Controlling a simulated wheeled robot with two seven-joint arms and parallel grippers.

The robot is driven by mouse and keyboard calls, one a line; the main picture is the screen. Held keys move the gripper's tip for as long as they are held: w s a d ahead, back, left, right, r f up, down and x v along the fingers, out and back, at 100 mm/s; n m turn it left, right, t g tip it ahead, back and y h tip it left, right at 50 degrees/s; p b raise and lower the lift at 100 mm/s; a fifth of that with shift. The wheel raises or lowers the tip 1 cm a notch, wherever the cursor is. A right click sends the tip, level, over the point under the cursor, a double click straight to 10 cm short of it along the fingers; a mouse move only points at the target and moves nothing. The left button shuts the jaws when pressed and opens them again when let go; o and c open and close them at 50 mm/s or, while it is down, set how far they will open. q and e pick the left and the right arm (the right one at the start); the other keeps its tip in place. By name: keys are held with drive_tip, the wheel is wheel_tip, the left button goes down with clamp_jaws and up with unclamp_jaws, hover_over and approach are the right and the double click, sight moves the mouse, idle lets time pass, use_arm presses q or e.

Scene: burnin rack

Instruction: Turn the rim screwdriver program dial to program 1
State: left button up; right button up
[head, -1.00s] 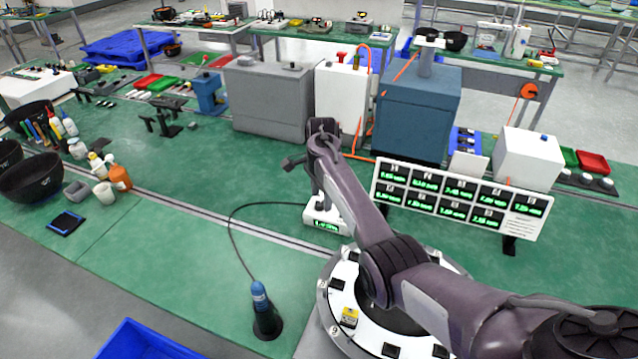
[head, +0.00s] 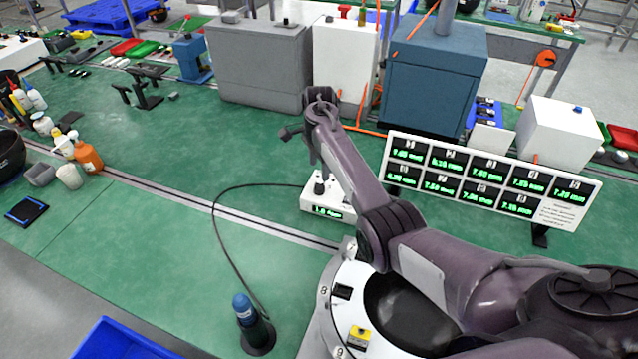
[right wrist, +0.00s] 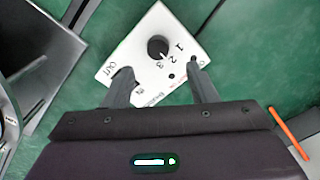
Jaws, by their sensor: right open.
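The screwdriver controller is a small white box (head: 343,209) with a green lit display on its front, standing on the green bench. Its black round dial (right wrist: 157,48) is on the top face, with 1, 2 and 3 printed around its lower right side. The dial also shows in the head view (head: 319,188). Its pointer is too small to read surely. My right gripper (right wrist: 161,79) is open and empty, its two fingers apart over the box's near edge, with the dial ahead between their lines. In the head view its fingers are mostly hidden by my wrist. My left gripper is not in view.
A blue and black screwdriver (head: 248,318) stands in a holder, its cable running to the box. A white round rim fixture (head: 345,310) lies under my right arm. A display board (head: 490,180) stands to the right. Large cabinets (head: 262,60) stand behind.

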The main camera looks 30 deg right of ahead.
sight(319, 186)
wheel_tip(319, 186, down, 7)
drive_tip(key=shift+s, duration=0.1)
idle(0.3)
drive_tip(key=shift+a+r, duration=0.1)
drive_tip(key=c, duration=1)
